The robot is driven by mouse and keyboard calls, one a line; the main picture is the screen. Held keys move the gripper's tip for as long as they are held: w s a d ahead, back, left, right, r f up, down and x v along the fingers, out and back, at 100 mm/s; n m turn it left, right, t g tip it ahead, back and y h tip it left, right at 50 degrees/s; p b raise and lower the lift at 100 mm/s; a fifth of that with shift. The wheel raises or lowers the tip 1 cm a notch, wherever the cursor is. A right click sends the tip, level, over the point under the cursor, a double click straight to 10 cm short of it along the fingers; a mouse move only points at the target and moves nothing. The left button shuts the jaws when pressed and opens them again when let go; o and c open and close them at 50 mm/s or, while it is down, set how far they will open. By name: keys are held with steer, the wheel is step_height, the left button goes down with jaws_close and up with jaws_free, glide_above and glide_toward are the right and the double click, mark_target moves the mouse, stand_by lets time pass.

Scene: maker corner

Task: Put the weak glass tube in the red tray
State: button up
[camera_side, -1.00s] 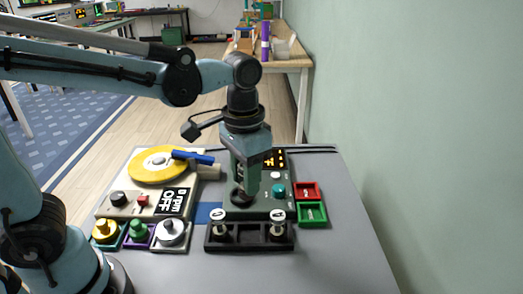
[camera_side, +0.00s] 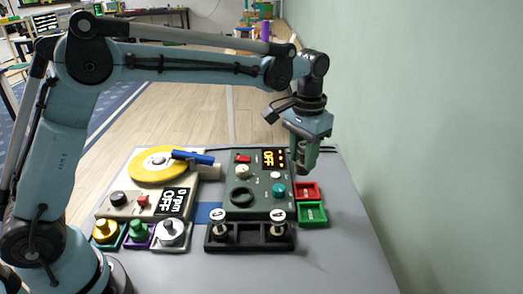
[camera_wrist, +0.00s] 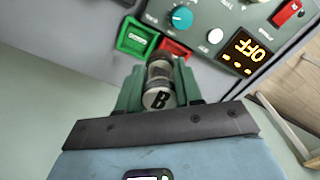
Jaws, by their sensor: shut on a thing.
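My gripper (camera_side: 303,167) is shut on a glass tube with metal ends, one marked "B". The tube (camera_wrist: 158,84) shows between the fingers in the wrist view. In the side view my gripper hangs above the table, just behind the red tray (camera_side: 307,190); its exact height over the tray is hard to tell. The red tray (camera_wrist: 178,49) is partly hidden behind the tube and fingers in the wrist view. The green tray (camera_side: 312,214) sits in front of the red one; it also shows in the wrist view (camera_wrist: 132,40).
A green tester (camera_side: 255,180) with an empty-looking round socket stands left of the trays, its display reading OFF. A black rack (camera_side: 248,244) holds two tubes. A yellow disc machine (camera_side: 150,165) and several coloured knobs stand further left. The table's right front is clear.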

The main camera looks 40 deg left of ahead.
steer(key=shift+w+a+f, duration=0.15)
steer(key=shift+w+f, duration=0.6)
steer(key=shift+f, duration=0.85)
steer(key=shift+w+a+f, duration=0.2)
steer(key=shift+w+f, duration=0.5)
steer(key=shift+f, duration=0.85)
steer(key=shift+w+a+f, duration=0.15)
steer(key=shift+w+f, duration=0.6)
steer(key=shift+f, duration=0.85)
steer(key=shift+f, duration=0.45)
steer(key=o, duration=1.1)
steer(key=shift+o, duration=0.2)
step_height(320, 180, up, 7)
